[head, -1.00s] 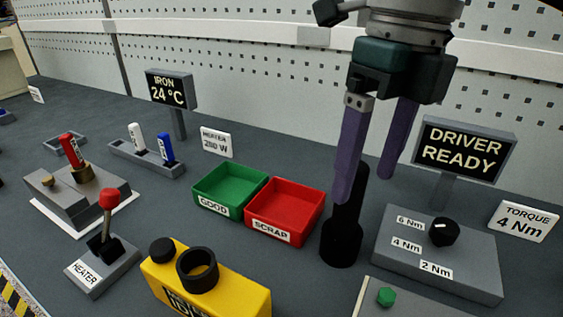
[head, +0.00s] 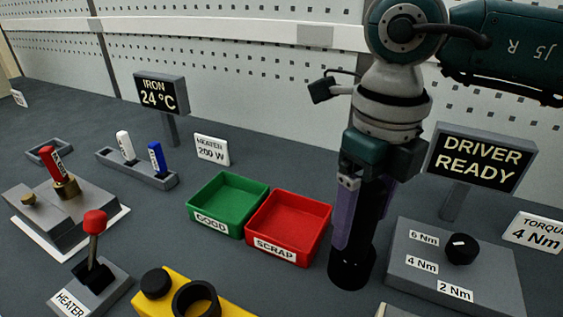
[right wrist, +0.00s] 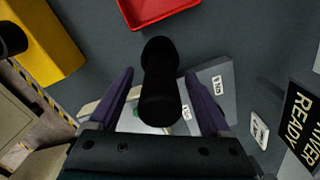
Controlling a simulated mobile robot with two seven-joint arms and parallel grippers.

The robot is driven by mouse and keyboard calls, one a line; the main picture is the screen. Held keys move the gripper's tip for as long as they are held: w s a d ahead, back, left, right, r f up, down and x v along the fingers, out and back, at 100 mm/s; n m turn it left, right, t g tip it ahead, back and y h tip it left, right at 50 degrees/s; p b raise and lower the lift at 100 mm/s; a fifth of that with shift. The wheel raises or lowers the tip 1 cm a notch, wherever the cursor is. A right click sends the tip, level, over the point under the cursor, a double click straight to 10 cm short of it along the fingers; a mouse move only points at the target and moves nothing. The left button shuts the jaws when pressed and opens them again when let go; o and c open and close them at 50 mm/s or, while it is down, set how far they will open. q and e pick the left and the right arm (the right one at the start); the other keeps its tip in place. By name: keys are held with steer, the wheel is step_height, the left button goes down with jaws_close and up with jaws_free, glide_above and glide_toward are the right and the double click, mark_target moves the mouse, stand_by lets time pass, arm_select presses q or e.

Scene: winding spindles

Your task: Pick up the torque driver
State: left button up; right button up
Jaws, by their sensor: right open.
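The torque driver (head: 368,228) is a black upright cylinder with a wider black foot, standing between the red bin and the grey torque box. My right gripper (head: 360,218) points down over it, open, with one purple finger on its left side and the other partly hidden behind it. In the right wrist view, the driver (right wrist: 160,85) sits between the two spread purple fingers, with a gap visible on each side. My left gripper is not in view.
The red SCRAP bin (head: 290,222) and green GOOD bin (head: 228,202) stand left of the driver. The torque selector box (head: 415,275) is close on its right, with the DRIVER READY sign (head: 480,160) behind. A yellow block (head: 233,310) lies at front left.

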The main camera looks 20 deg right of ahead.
step_height(320, 180, down, 2)
steer(key=shift+f, duration=0.1)
jaws_close()
stand_by(0.7)
